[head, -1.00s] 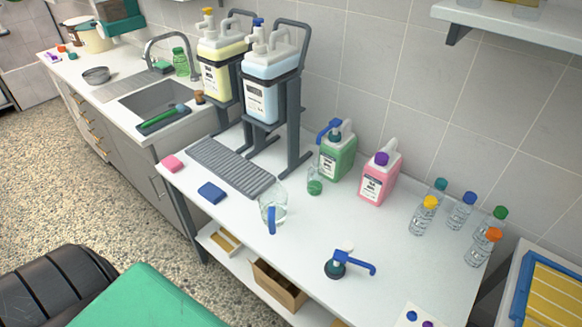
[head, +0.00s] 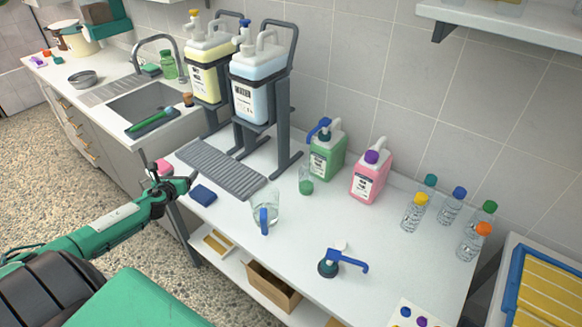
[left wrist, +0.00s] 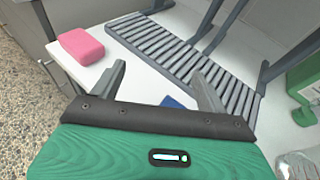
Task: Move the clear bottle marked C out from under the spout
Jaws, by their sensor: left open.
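No letter C is legible on any clear container. A small clear vessel with green liquid (head: 306,185) stands upright in front of the green jug (head: 326,155), by its blue pump spout (head: 320,127). Several clear bottles (head: 414,214) with coloured caps stand at the right of the counter. The slotted grey tray (head: 222,168) under the two large dispensers is bare. My left gripper (head: 170,182) is open and empty over the counter's left front edge, near the sponges and apart from the bottles. Its spread fingers show in the left wrist view (left wrist: 158,72). My right gripper is out of view.
A clear pitcher with a blue handle (head: 265,212), a pink jug (head: 370,178) and a loose blue pump (head: 338,263) stand on the white counter. A blue sponge (head: 203,195) and a pink sponge (left wrist: 80,46) lie near its left edge.

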